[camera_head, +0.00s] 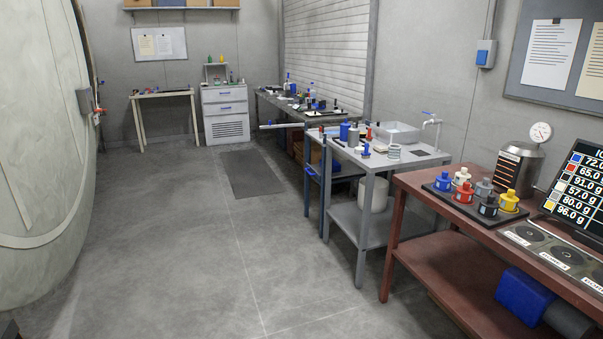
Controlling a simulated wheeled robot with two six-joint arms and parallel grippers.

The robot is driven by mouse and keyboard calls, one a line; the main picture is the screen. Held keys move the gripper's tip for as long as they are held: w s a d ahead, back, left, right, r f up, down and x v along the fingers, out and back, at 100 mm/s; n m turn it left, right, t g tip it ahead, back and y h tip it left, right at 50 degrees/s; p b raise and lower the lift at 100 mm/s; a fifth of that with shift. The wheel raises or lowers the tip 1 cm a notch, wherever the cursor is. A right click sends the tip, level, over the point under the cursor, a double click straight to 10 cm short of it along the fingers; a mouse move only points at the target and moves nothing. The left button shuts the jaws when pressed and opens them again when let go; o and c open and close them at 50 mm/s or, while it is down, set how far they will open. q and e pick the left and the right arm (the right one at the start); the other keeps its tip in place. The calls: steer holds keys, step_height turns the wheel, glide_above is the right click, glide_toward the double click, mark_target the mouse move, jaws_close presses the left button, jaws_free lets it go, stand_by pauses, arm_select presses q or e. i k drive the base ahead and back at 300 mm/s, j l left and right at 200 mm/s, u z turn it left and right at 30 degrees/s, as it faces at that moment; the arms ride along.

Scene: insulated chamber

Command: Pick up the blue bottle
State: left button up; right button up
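Several blue things could be the blue bottle. A small blue bottle (443,182) stands upright on a dark tray at the left end of the red-brown table, among white, red, grey and yellow ones. A blue cylinder (344,131) stands on the grey table further back, next to a grey-blue one (353,138). A smaller blue-topped item (366,150) is near them. Neither of my grippers shows clearly in this view. None of these blue things is seen held.
The red-brown table (420,200) has a scale strip (545,245), a screen (580,185) and a metal canister (520,168). A large blue-and-dark object (524,294) is below its top. The grey table (345,158) has a sink. The floor at centre-left is clear, beside a curved wall (40,130).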

mark_target(344, 127)
steer(key=i+l+z, duration=0.1)
steer(key=i, duration=0.8)
steer(key=i+z, duration=0.15)
steer(key=i, duration=0.8)
steer(key=i+z, duration=0.1)
steer(key=i, duration=0.85)
steer(key=i+j+z, duration=0.1)
steer(key=i, duration=0.8)
